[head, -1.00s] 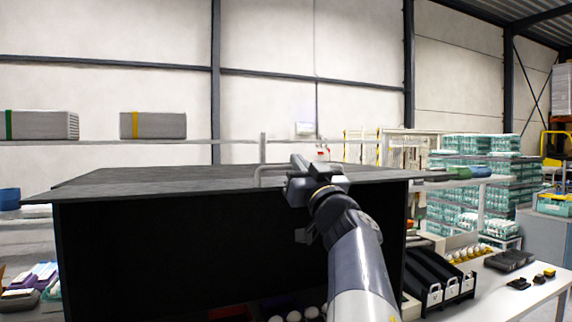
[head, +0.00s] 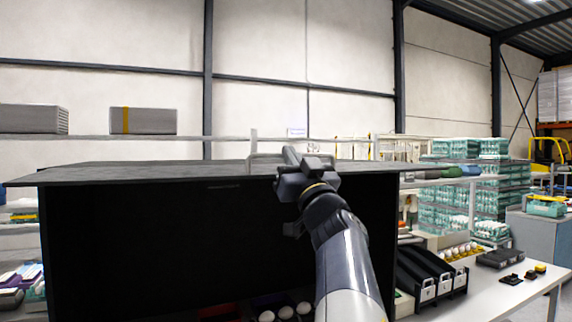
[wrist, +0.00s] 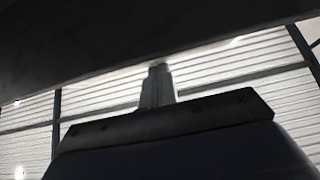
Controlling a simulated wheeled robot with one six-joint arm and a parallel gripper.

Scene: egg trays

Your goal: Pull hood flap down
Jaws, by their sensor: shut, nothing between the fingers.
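The hood (head: 130,240) is a large black box with a dark, open inside, filling the left and middle of the head view. Its flap (head: 120,175) is a broad, dark, nearly level panel over the top, seen almost edge-on. A pale grey bar handle (head: 253,145) stands up at the flap, just behind my gripper. My gripper (head: 290,156) is shut at the flap's near edge, in front of the handle; I cannot tell if it touches. In the wrist view my shut fingers (wrist: 157,85) point up below a dark panel (wrist: 130,35), likely the flap's underside.
White eggs (head: 285,312) show low inside the hood. A white table (head: 500,300) at the right holds black sloped holders (head: 430,275) and small black items. Shelves of teal egg trays (head: 470,205) stand behind. Two grey boxes (head: 142,120) sit on the back shelf.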

